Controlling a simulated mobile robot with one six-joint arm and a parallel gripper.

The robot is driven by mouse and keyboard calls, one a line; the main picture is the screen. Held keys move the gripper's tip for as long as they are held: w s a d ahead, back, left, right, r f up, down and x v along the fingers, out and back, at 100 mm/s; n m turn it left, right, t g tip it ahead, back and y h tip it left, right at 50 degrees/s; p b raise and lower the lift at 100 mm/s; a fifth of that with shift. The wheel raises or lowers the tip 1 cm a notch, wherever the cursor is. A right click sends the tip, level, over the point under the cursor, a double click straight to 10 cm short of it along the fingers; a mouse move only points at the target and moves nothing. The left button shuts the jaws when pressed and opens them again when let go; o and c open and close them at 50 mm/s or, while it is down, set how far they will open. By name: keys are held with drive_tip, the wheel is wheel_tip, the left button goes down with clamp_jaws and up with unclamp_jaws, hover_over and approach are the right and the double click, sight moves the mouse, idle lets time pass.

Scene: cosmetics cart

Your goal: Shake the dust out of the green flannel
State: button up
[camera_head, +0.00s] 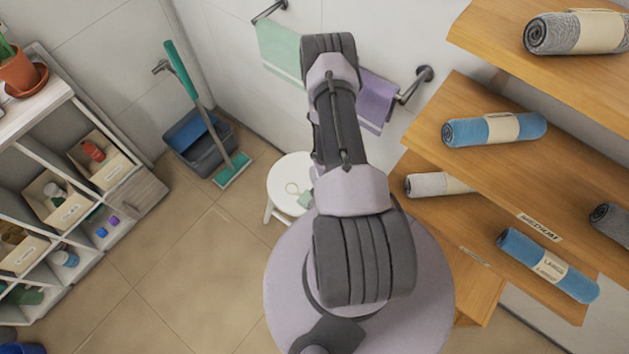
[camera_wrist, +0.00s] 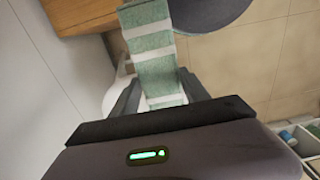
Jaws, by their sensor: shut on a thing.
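A green flannel with white stripes (camera_wrist: 150,45) is in my gripper (camera_wrist: 158,88) in the wrist view. The gripper's dark fingers are shut on it, one on each side, and the cloth stretches from between them to the top edge of the picture. In the head view my own arm hides the gripper. A small patch of green cloth (camera_head: 305,199) shows beside the arm, over the white stool; I cannot tell whether it is part of the held flannel.
A pale green towel (camera_head: 281,50) and a purple towel (camera_head: 375,99) hang on the wall rail. The white stool (camera_head: 283,183) stands below. Wooden shelves with rolled towels (camera_head: 495,129) are at right. A mop bucket (camera_head: 200,146) and white cubby shelf (camera_head: 50,115) are left. Floor between is clear.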

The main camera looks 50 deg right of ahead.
drive_tip(key=a, duration=0.7)
drive_tip(key=d, duration=0.7)
drive_tip(key=shift+d, duration=0.1)
